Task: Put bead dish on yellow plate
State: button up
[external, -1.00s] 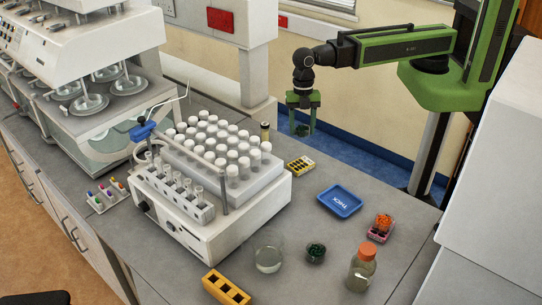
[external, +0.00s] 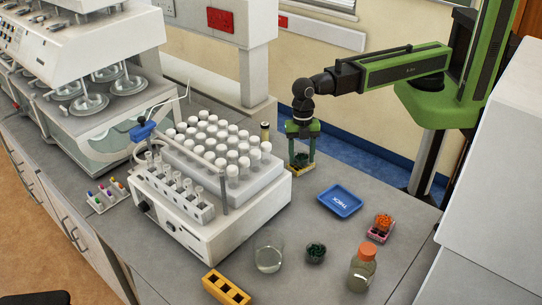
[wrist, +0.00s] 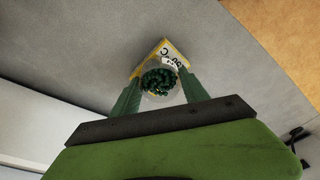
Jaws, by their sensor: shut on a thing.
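My gripper (external: 301,163) is shut on a small clear bead dish (external: 300,158) filled with dark green beads. In the wrist view, the bead dish (wrist: 160,77) sits between the two green fingertips (wrist: 158,88). The yellow plate (external: 312,172), a small square with dark lettering, lies on the bench directly below the gripper. Its yellow rim and white lettered face (wrist: 175,52) show behind the dish in the wrist view. The dish is over the plate and very close to it; I cannot tell whether they touch.
A white rack machine (external: 262,203) full of capped vials stands close left of my gripper. A blue tray (external: 340,201) lies to the right. Nearer are an orange-bead dish (external: 383,221), another green-bead dish (external: 316,252), a beaker (external: 268,255), a bottle (external: 362,272) and a yellow block (external: 226,288).

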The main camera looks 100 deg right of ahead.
aim_at(302, 152)
jog(key=shift+f, duration=0.15)
jog(key=o, duration=1.4)
jog(key=r+p, duration=0.4)
jog(key=d+r+p, duration=0.1)
jog(key=r+p, duration=0.7)
jog(key=shift+d+r, duration=0.15)
jog(key=shift+d, duration=0.25)
jog(key=s+d+m+h, duration=0.2)
jog(key=d+m, duration=1.6)
jog(key=d, duration=0.8)
jog(key=f+b, duration=0.9)
jog(key=shift+s+a+f, duration=0.15)
jog(key=shift+a+f, duration=0.1)
jog(key=shift+a, duration=0.1)
